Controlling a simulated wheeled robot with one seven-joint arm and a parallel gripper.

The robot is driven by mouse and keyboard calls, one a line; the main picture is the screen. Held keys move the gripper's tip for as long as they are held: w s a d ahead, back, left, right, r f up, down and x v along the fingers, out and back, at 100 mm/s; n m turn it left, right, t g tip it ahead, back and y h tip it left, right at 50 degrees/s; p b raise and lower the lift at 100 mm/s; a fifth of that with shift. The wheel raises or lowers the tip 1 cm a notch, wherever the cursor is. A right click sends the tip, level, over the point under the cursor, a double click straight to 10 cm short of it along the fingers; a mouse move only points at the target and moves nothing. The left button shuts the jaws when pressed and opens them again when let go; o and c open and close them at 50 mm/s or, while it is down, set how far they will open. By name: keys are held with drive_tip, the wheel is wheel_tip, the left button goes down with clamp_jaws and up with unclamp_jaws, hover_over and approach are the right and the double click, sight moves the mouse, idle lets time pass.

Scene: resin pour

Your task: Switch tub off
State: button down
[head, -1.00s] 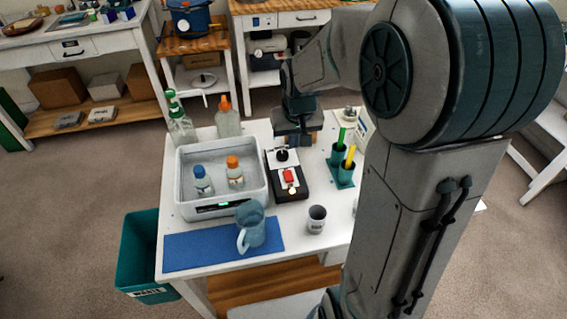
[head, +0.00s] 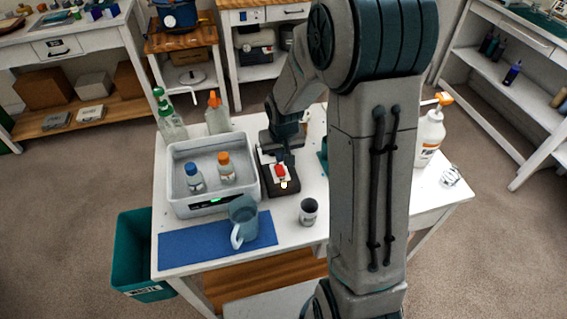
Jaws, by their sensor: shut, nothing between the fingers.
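The tub (head: 183,208) is a pale grey open basin on the white table, with a dark front panel showing a small green light. A blue-capped bottle (head: 194,178) and an orange-capped bottle (head: 226,168) stand in it. Right of the tub sits a dark control box (head: 284,192) with a red switch (head: 280,170) on a light plate. A small bright yellow-white spot glows at its front. My gripper (head: 286,163) is shut and empty, pointing down over the box, close behind the red switch. I cannot tell whether it touches. The box's black knob is hidden behind it.
A blue-grey jug (head: 243,213) stands on a blue mat (head: 190,246), with a grey cup (head: 308,212) to the right. A pump bottle (head: 430,140) is right of my arm.

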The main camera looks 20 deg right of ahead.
sight(281, 172)
drive_tip(key=shift+s+f, duration=0.15)
drive_tip(key=shift+f, duration=0.95)
drive_tip(key=shift+s+f, duration=0.1)
drive_tip(key=shift+f, duration=0.95)
drive_tip(key=shift+s+f+b, duration=0.25)
drive_tip(key=shift+f+b, duration=0.35)
drive_tip(key=shift+b, duration=0.25)
drive_tip(key=shift+r, duration=0.15)
drive_tip(key=shift+w, duration=0.1)
drive_tip(key=shift+w+r+p, duration=0.3)
drive_tip(key=shift+w+p, duration=0.05)
drive_tip(key=shift+w, duration=0.3)
